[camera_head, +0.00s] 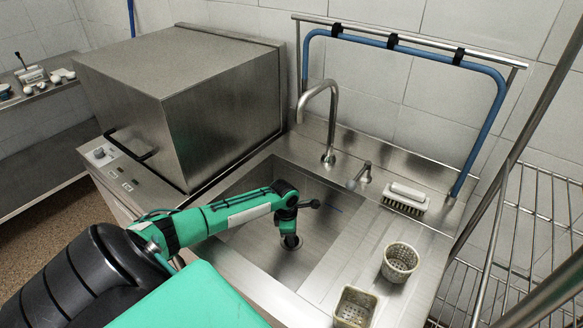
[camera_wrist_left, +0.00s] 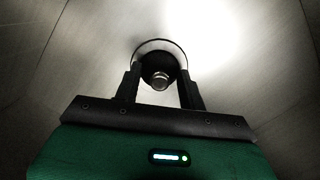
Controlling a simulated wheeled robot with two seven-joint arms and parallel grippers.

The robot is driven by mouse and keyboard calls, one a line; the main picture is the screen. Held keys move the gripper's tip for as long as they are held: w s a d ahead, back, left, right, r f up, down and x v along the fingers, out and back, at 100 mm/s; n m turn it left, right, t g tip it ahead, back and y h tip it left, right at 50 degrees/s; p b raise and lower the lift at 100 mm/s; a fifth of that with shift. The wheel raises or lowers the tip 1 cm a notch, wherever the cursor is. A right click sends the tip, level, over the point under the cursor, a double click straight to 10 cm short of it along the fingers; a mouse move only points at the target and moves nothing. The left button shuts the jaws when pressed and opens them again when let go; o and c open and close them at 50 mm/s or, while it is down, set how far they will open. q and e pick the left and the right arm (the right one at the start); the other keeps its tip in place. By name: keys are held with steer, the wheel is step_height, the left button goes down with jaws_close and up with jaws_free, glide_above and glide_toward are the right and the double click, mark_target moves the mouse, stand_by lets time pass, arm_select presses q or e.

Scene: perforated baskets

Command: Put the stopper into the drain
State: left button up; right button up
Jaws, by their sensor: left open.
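A dark round stopper (camera_wrist_left: 160,70) with a small metal knob shows in the left wrist view. It sits within the pale ring of the drain (camera_wrist_left: 158,42), but I cannot tell how deep it is seated. My left gripper (camera_head: 290,238) reaches down into the steel sink (camera_head: 262,252), over the drain area. In the left wrist view my left gripper (camera_wrist_left: 159,78) has its two fingers apart, one on each side of the stopper. The fingers hide part of the drain's sides. My right gripper is not in view.
A curved tap (camera_head: 333,115) stands behind the sink. A brush (camera_head: 405,198) and two perforated baskets (camera_head: 399,262) (camera_head: 355,308) stand on the right counter. A large steel box (camera_head: 185,105) stands left of the sink. A wire rack (camera_head: 530,235) is at the right.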

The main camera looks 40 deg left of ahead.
arm_select(q)
step_height(320, 180, up, 12)
steer(key=a, duration=0.1)
steer(key=shift+s+p, duration=0.3)
steer(key=shift+s, duration=0.15)
steer(key=shift+a, duration=0.1)
